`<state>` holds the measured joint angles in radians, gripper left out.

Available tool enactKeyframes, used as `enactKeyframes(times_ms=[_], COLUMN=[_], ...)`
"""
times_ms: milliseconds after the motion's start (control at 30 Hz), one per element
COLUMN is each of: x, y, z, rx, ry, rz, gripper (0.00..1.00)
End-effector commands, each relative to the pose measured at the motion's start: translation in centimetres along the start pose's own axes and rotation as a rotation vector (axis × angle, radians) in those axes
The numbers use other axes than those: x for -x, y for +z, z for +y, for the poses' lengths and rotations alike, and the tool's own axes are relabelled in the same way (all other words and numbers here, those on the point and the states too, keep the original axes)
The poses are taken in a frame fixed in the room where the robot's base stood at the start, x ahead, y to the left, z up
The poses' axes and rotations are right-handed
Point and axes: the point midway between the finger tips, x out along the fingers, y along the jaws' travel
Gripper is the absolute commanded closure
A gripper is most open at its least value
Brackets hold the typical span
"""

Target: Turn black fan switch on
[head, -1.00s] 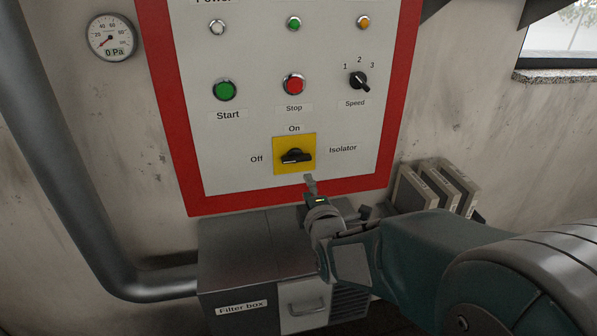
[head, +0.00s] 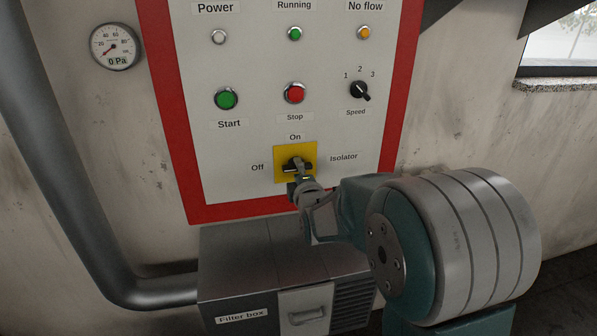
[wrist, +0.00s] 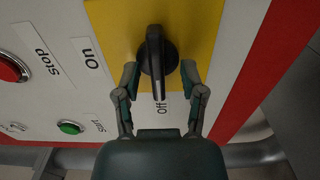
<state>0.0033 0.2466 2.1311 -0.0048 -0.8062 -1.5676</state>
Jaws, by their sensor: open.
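The black isolator switch (wrist: 155,55) sits on a yellow plate (wrist: 110,18). Its handle lies in line with the Off label (wrist: 160,106); the On label (wrist: 88,56) is a quarter turn from it. In the head view the switch (head: 291,167) is partly hidden by my gripper (head: 300,168). In the wrist view my gripper (wrist: 160,68) is open, with one finger on each side of the handle. Small gaps show between the fingers and the handle, so I cannot see contact.
The red-framed panel also carries a green start button (head: 226,99), a red stop button (head: 293,93) and a black speed knob (head: 359,91). A filter box (head: 245,262) stands below the panel. A grey pipe (head: 50,180) runs down the left. The gauge (head: 115,47) reads 0 Pa.

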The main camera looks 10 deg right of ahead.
Motion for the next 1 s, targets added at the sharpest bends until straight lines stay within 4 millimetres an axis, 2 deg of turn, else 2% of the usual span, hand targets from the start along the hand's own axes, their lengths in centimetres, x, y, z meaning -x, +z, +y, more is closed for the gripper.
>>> enactKeyframes(times_ms=[133,167,200,267,300,667,1000], x=[0.02,0.02,0.02,0.03,0.03,0.06,0.08], y=[0.00,0.00,0.00,0.00,0.00,0.00,0.00], z=[0.01,0.02,0.02,0.03,0.03,-0.12,-0.25], rx=[0.000,0.000,0.000,0.000,0.000,-0.016,-0.189], ry=[0.000,0.000,0.000,0.000,0.000,-0.003,-0.006], rz=[0.000,0.000,0.000,0.000,0.000,0.000,0.000], gripper=[0.47,0.52,0.69,0.96,1.00,1.00,1.00])
